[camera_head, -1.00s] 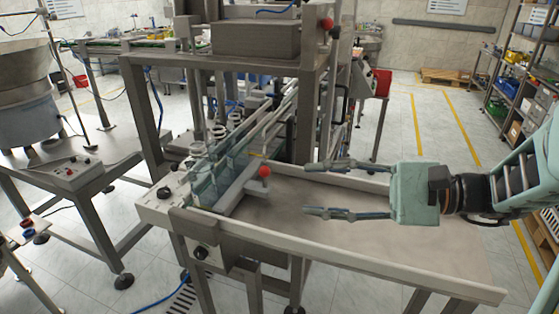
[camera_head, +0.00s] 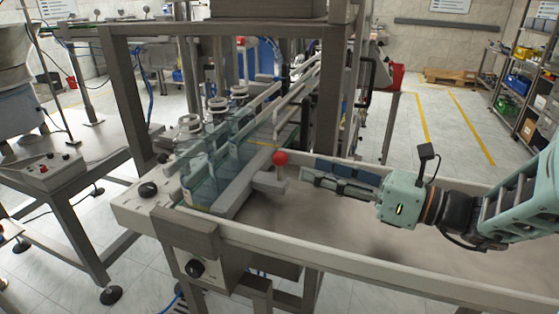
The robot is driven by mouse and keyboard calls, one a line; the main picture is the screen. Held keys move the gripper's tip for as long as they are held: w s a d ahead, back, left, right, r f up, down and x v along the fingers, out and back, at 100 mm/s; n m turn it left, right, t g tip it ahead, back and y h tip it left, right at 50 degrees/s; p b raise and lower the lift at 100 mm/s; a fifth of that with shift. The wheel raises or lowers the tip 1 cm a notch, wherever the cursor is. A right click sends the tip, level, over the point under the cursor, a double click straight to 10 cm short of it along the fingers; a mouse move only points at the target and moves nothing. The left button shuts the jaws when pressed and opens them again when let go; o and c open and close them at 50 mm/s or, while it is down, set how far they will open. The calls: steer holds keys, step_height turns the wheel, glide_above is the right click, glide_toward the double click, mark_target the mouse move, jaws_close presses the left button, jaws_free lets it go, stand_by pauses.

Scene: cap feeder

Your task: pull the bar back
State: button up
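The grey bar (camera_head: 236,193) runs along the right side of the row of clear containers (camera_head: 207,168). A short block (camera_head: 269,184) sticks out from its right side, and a red ball knob (camera_head: 280,158) stands above that block. My gripper (camera_head: 309,169) points left, its fingertips just right of the knob and apart from it in the picture. Its two fingers lie one behind the other with a narrow gap showing, and nothing is seen between them. The exact distance in depth to the knob is hard to tell.
The table's front rail (camera_head: 330,258) and back rail run beside my arm. The grey frame post (camera_head: 325,115) stands behind the knob. Guide rails (camera_head: 285,95) run back from the containers. The tabletop right of the bar is clear.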

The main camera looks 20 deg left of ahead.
mark_target(280, 159)
steer(key=x, duration=0.9)
steer(key=shift+a+b, duration=0.15)
steer(key=shift+b, duration=0.2)
steer(key=shift+c, duration=0.3)
jaws_close()
